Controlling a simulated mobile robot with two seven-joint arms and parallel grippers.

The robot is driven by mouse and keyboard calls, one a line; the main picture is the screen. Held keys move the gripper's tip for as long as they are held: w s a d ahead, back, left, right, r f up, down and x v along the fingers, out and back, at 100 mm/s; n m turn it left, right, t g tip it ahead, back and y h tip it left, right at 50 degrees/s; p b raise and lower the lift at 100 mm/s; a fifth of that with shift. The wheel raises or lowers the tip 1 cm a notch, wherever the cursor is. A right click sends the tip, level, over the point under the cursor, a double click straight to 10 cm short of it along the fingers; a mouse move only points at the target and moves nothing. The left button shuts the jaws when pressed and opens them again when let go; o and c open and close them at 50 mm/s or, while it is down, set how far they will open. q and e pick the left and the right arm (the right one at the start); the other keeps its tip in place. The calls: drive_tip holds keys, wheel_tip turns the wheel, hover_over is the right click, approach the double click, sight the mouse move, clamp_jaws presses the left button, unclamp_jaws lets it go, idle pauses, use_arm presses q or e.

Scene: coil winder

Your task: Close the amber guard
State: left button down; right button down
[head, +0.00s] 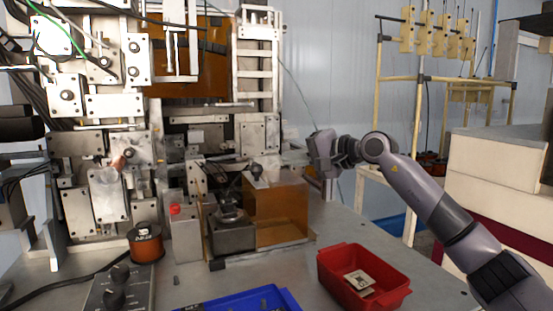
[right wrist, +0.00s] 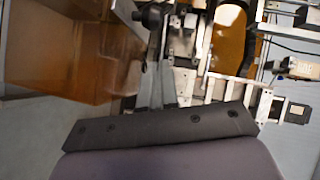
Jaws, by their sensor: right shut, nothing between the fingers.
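The amber guard (head: 280,212) is a see-through orange-brown box standing on the bench at the front of the coil winder, right of a dark metal block (head: 231,232). It also shows at the upper left of the right wrist view (right wrist: 65,50). I cannot tell how far it is open. My right gripper (head: 294,158) reaches in from the right, above and behind the guard's right top edge. Its fingers are shut and empty; whether they touch the guard is unclear. My left gripper is not in view.
A red bin (head: 336,262) with a pale part stands in front right of the guard. A blue tray (head: 215,303), a control box (head: 117,288), a copper spool (head: 146,241) and a red-button box (head: 184,235) sit nearby. A larger amber panel (head: 160,72) is higher on the machine.

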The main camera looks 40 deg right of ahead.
sight(275, 184)
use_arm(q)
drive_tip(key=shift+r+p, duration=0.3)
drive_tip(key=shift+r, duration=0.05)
use_arm(e)
drive_tip(key=shift+w+a+f, duration=0.25)
drive_tip(key=shift+w+a, duration=0.05)
drive_tip(key=shift+a, duration=0.3)
drive_tip(key=shift+w+a+f, duration=0.2)
drive_tip(key=shift+w+a, duration=0.1)
drive_tip(key=shift+a, duration=0.35)
drive_tip(key=shift+w+a+f, duration=0.25)
drive_tip(key=shift+w+a, duration=0.05)
drive_tip(key=shift+a, duration=0.3)
drive_tip(key=shift+a, duration=0.1)
